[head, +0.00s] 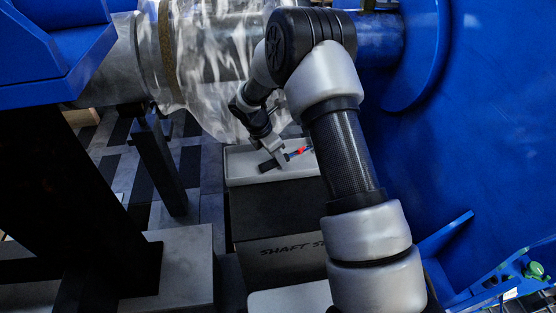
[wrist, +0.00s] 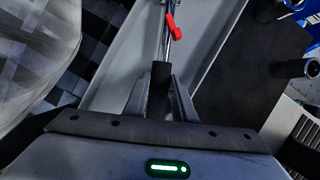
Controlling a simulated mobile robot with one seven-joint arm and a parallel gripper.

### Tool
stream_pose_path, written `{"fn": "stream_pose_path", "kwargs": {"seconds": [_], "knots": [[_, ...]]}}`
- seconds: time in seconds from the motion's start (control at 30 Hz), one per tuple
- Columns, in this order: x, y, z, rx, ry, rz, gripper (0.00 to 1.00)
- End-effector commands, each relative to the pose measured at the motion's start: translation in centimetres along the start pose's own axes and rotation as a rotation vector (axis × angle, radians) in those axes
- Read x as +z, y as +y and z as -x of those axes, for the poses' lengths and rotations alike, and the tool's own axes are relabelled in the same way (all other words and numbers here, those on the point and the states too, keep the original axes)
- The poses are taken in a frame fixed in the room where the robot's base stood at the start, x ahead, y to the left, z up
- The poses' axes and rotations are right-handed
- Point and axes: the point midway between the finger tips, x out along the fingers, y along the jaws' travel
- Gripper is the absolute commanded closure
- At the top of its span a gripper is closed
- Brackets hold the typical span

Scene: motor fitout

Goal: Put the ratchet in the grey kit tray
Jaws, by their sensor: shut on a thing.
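My gripper (head: 277,157) is over the grey kit tray (head: 243,172). In the wrist view its two fingers (wrist: 157,88) are closed around the black grip of the ratchet (wrist: 160,76). The ratchet's thin steel shaft runs on from the grip toward the top of the picture. A red part (wrist: 171,27) lies at or against the shaft; I cannot tell whether it belongs to the ratchet. The tray (wrist: 122,62) shows its pale floor and walls around the tool. I cannot tell whether the ratchet touches the tray floor.
A dark box (head: 280,255) with "SHAFT S…" lettering stands in front of the tray. A plastic-wrapped shaft (head: 205,65) hangs behind and above. A large blue housing (head: 475,130) closes off the right. Dark cylindrical things (wrist: 292,68) show beside the tray in the wrist view.

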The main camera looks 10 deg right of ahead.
Motion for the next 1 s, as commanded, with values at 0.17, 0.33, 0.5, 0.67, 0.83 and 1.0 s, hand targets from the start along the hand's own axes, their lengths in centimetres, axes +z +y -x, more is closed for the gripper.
{"fn": "stream_pose_path", "kwargs": {"seconds": [0.17, 0.33, 0.5, 0.67, 0.83, 1.0], "knots": [[-0.1, 0.2, -0.6, 0.004, -0.003, 0.000, 1.00], [-0.1, 0.1, -0.6, 0.004, -0.003, 0.000, 1.00], [-0.4, 0.0, -0.9, 0.001, -0.001, 0.001, 0.65], [-0.4, 0.0, -0.9, 0.001, -0.001, 0.001, 0.58], [-0.3, 0.0, -0.8, 0.001, -0.001, 0.000, 0.58], [-0.2, 0.1, 0.7, 0.003, -0.001, 0.000, 0.58]]}}
